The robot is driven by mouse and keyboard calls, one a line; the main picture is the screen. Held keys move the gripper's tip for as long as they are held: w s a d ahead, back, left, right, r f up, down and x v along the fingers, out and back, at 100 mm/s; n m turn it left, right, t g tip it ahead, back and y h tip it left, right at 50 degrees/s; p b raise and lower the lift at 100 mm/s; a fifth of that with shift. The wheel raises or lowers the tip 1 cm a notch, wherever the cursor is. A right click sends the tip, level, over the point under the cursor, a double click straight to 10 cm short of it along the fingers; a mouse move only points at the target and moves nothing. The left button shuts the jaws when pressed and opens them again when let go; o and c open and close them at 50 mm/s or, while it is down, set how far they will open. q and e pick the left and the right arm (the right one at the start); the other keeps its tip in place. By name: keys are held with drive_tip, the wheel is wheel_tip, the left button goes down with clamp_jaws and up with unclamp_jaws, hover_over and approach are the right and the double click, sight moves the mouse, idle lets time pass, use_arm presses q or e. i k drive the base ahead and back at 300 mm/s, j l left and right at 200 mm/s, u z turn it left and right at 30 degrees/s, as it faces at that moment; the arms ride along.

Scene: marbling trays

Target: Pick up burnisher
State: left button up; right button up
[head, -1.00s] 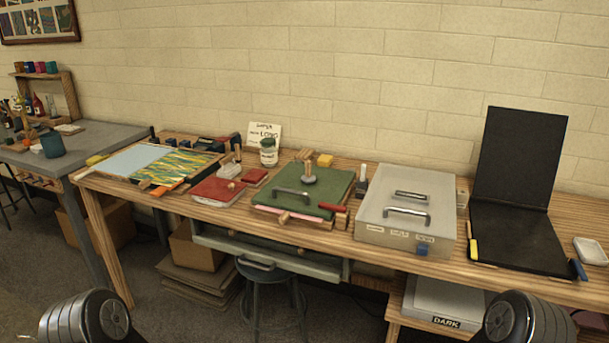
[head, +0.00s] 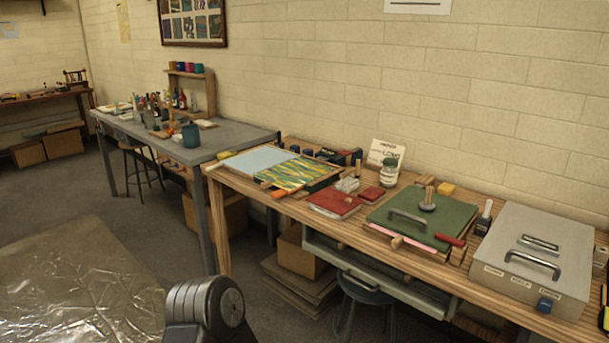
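I cannot single out the burnisher for certain among the small tools on the wooden bench (head: 235,215). A grey knob-topped tool (head: 428,200) stands on the green board (head: 440,220). A red-handled piece (head: 450,240) lies at that board's front right corner. A dark upright tool with a pale top (head: 484,218) stands between the green board and the grey metal case (head: 560,245). Neither gripper shows in the head view; only a dark rounded part of my own body is at the bottom.
A marbled sheet in a tray (head: 290,177), a red book (head: 333,202) and a jar (head: 389,171) share the bench. A grey table (head: 225,140) with bottles stands to the left. A stool (head: 365,290) is under the bench. Crinkled sheeting (head: 75,285) covers the floor at left.

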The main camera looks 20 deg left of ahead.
sight(426, 204)
drive_tip(key=i+j+u, duration=0.25)
drive_tip(key=i+j, duration=0.4)
drive_tip(key=j, duration=0.3)
drive_tip(key=i+j+u, duration=0.3)
drive_tip(key=i+j, duration=0.45)
